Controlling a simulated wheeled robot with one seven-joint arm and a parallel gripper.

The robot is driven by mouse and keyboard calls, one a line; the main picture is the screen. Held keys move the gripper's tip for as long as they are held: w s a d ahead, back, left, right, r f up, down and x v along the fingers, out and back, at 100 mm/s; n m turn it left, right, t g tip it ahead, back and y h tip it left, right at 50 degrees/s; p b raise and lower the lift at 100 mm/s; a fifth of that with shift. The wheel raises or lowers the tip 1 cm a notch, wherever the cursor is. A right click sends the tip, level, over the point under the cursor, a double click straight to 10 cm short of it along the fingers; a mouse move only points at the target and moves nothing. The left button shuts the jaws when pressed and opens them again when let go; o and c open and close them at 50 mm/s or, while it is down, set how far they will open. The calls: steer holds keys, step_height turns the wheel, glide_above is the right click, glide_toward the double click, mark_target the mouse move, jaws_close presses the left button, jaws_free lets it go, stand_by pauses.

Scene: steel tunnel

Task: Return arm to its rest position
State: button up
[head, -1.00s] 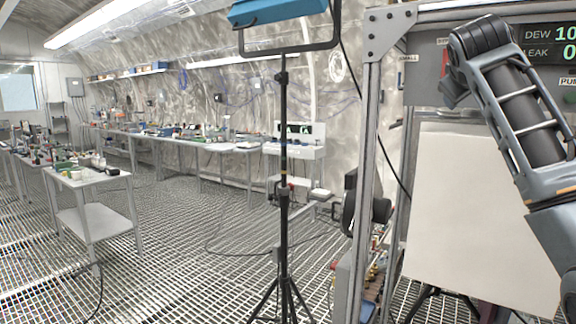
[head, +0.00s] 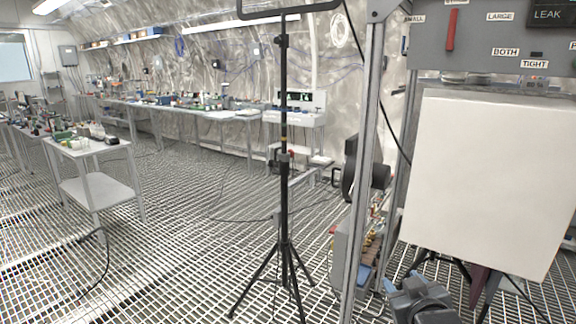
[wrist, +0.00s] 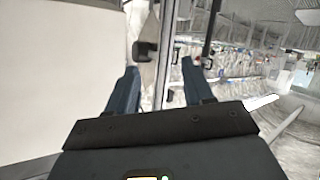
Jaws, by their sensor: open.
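My gripper (wrist: 160,72) shows in the wrist view with its two dark blue fingers spread apart and nothing between them. A large pale surface, which looks like the white panel, fills the left of that view beside the left finger. In the head view, a dark grey part of my arm (head: 425,302) with blue tips shows at the bottom edge, below the white panel (head: 490,180). The rest of the arm is out of that view.
A metal frame post (head: 368,150) stands left of the panel, with a labelled control board (head: 485,45) above it. A black tripod stand (head: 284,200) is on the grating floor. A small table (head: 100,190) stands left. Open floor lies between.

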steer(key=s+a+f+m+y, duration=0.15)
steer(key=s+f, duration=0.25)
steer(key=s, duration=1)
steer(key=s+a+f+h, duration=0.15)
steer(key=s+f, duration=0.25)
steer(key=s, duration=1)
steer(key=s+r, duration=0.5)
steer(key=s, duration=0.5)
steer(key=s+d+r+m+y, duration=0.1)
steer(key=s+r, duration=0.4)
steer(key=s, duration=0.5)
steer(key=shift+s+d+t, duration=0.15)
steer(key=shift+s+t, duration=0.1)
steer(key=shift+t, duration=0.05)
